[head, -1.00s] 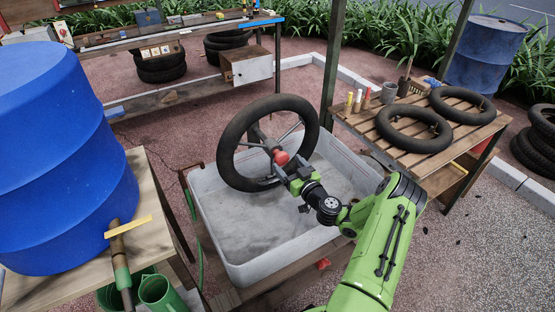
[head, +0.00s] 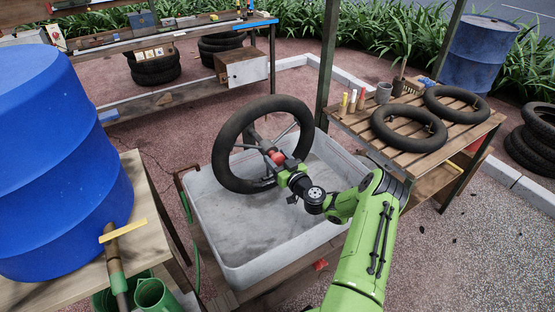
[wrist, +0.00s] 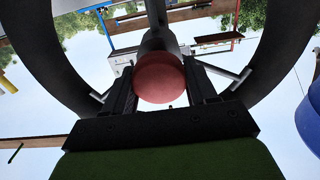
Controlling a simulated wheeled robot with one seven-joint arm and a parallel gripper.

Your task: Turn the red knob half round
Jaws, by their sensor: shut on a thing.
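The red knob (head: 277,157) sits at the hub of a black tyre-like wheel (head: 229,133) that stands upright over a grey tub (head: 228,240). In the wrist view the red knob (wrist: 160,78) is round and lies between the two dark fingers, with its post behind it. My gripper (head: 283,165) is at the knob, shut on it; in the wrist view my gripper (wrist: 160,90) has one finger on each side of the knob. The fingers cover part of the knob's sides.
A large blue barrel (head: 60,170) stands on a wooden table at left. A slatted table (head: 400,155) with two inner tubes (head: 408,128) stands at right. A workbench (head: 190,35) is behind. The wheel rim surrounds my gripper closely.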

